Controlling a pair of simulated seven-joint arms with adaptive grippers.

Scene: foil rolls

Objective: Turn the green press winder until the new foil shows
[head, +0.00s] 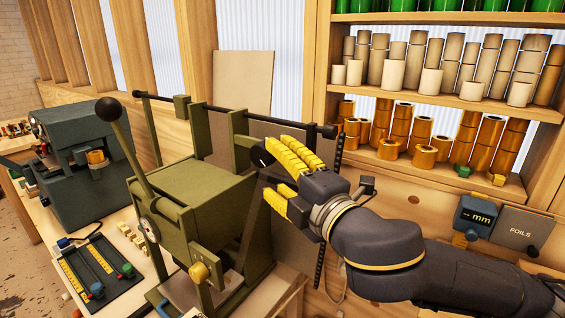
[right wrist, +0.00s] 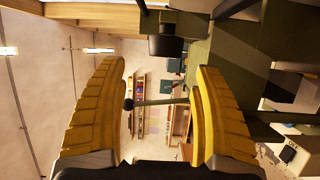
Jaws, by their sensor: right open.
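The green press (head: 180,205) stands on the bench in the middle of the head view. Its long lever with a black ball knob (head: 108,109) leans up to the left, and a yellow knob (head: 198,272) sits low at its front. A dark bar (head: 220,108) with black ends runs across its top. I cannot tell which part is the winder. My right gripper (head: 266,170), with yellow ribbed fingers, is open at the press's right side. In the right wrist view the fingers (right wrist: 160,68) are apart with nothing gripped; the lever (right wrist: 160,102) shows beyond them. My left gripper is out of view.
A dark teal machine (head: 85,165) and a black tray with sliders (head: 98,272) stand at the left. Shelves with gold foil rolls (head: 400,125) and pale wooden rolls rise at the right. A gauge marked mm (head: 475,217) and a FOILS box (head: 522,230) are below them.

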